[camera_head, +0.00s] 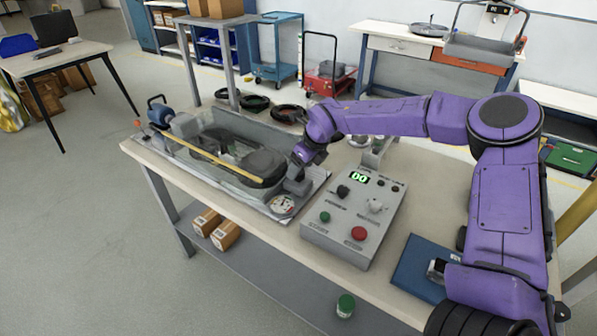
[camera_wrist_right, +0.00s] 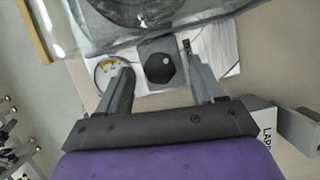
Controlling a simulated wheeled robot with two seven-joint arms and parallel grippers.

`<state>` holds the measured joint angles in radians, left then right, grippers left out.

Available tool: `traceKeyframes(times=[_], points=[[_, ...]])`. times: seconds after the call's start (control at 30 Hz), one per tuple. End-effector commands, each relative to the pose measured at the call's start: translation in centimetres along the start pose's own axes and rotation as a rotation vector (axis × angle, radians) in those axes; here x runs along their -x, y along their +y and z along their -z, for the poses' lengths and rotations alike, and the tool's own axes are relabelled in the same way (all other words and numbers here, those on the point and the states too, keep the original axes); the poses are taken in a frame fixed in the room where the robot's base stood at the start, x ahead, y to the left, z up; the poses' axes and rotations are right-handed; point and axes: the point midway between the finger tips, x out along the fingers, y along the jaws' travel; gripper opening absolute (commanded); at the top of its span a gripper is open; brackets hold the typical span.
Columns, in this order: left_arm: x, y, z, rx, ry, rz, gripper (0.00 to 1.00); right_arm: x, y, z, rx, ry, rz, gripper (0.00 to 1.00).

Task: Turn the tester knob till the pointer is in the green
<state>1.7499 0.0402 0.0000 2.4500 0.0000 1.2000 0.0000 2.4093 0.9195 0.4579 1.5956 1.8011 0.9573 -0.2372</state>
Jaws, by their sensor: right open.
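The black tester knob (camera_wrist_right: 159,67) sits on a grey plate in the right wrist view, between and just beyond my right gripper's fingertips. I cannot tell whether the fingers touch it. The round gauge (camera_wrist_right: 105,74) is to its left, partly behind the left finger. It also shows in the head view (camera_head: 283,205). Its dial has a yellow part, but the pointer and any green are too small to read. My right gripper (camera_wrist_right: 158,60) is open and points down at the knob. My left gripper is not in view.
A clear-covered machine (camera_head: 215,145) with a yellow bar stands beside the gauge. A grey control box (camera_head: 352,225) with a green display and red and green buttons is to the right. A blue pad (camera_head: 415,262) lies near the bench's front edge.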

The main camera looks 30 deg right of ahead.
Motion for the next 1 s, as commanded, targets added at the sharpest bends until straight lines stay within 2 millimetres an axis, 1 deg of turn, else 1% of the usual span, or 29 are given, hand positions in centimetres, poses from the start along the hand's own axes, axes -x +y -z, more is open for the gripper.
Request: traceKeyframes(times=[0.03, 0.1, 0.2, 0.33, 0.47, 0.9, 0.97, 1.0], points=[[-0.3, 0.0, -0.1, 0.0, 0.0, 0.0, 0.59, 1.2, -0.1, -0.1, -0.001, -0.007, 0.001, 0.68], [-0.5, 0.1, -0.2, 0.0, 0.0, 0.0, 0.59, 3.0, 0.0, -0.1, 0.0, -0.007, 0.0, 0.68], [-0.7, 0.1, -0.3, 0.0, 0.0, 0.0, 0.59, 5.1, 0.0, 0.0, -0.001, -0.005, 0.0, 0.68], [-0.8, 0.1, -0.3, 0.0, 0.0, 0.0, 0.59, 6.9, 0.0, 0.0, 0.001, -0.002, 0.001, 0.68], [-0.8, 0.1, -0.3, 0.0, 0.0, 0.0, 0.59, 7.6, 0.0, 0.0, 0.0, -0.001, 0.0, 0.68], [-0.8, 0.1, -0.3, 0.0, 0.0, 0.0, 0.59, 7.6, 0.0, 0.0, 0.0, 0.0, 0.0, 0.68], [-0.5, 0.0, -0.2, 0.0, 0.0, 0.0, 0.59, 7.9, 0.0, -0.2, 0.001, -0.001, 0.0, 0.68], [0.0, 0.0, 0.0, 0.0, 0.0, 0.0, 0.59, 8.4, 0.0, -0.4, 0.001, -0.001, 0.0, 0.68]])
